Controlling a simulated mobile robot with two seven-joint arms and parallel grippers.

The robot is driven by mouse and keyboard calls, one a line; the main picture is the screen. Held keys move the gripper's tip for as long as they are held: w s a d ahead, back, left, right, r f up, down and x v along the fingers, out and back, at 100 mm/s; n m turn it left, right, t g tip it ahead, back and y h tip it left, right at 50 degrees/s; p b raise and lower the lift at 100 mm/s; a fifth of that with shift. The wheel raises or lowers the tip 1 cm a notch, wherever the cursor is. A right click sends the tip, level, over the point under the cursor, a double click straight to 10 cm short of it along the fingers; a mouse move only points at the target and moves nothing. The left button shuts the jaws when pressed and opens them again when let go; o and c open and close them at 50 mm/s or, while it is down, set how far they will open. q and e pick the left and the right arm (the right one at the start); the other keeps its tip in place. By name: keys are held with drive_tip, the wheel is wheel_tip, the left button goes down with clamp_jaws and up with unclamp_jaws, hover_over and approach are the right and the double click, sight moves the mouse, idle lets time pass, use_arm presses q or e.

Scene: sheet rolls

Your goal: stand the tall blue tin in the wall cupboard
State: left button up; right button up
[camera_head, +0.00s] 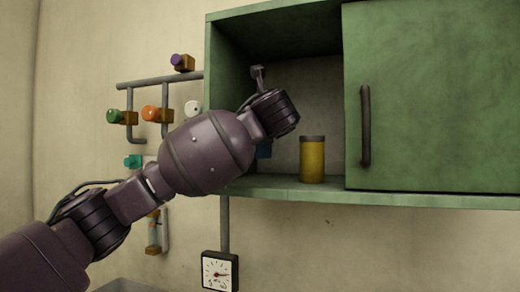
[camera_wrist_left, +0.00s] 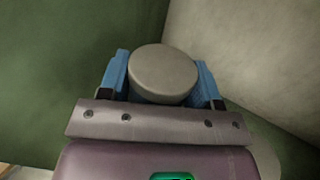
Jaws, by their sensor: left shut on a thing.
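In the left wrist view my left gripper (camera_wrist_left: 162,66) is shut, its two blue fingers on either side of a round tin with a grey lid (camera_wrist_left: 163,73). The tin's side is hidden below the lid, so its colour and base cannot be seen there. In the head view my left arm reaches into the open left part of the green wall cupboard (camera_head: 280,189). My right gripper is out of view.
A yellow tin (camera_head: 312,160) with a dark lid stands on the cupboard floor, right of my wrist. A green door (camera_head: 430,100) with a dark handle (camera_head: 365,125) covers the right part. Pipes with coloured valves (camera_head: 150,113) and a gauge (camera_head: 219,272) are on the wall.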

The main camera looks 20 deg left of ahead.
use_arm(q)
drive_tip(key=shift+f+p, duration=0.3)
drive_tip(key=shift+f, duration=2.1)
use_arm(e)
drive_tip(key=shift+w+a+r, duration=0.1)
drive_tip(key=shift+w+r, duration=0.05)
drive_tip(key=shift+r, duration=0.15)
use_arm(q)
drive_tip(key=o, duration=1.1)
drive_tip(key=shift+f, duration=0.2)
drive_tip(key=shift+r, duration=0.2)
drive_tip(key=b+v, duration=0.3)
drive_tip(key=v, duration=0.7)
drive_tip(key=shift+s+d+f, duration=0.1)
drive_tip(key=shift+s+d, duration=0.4)
drive_tip(key=shift+s, duration=0.4)
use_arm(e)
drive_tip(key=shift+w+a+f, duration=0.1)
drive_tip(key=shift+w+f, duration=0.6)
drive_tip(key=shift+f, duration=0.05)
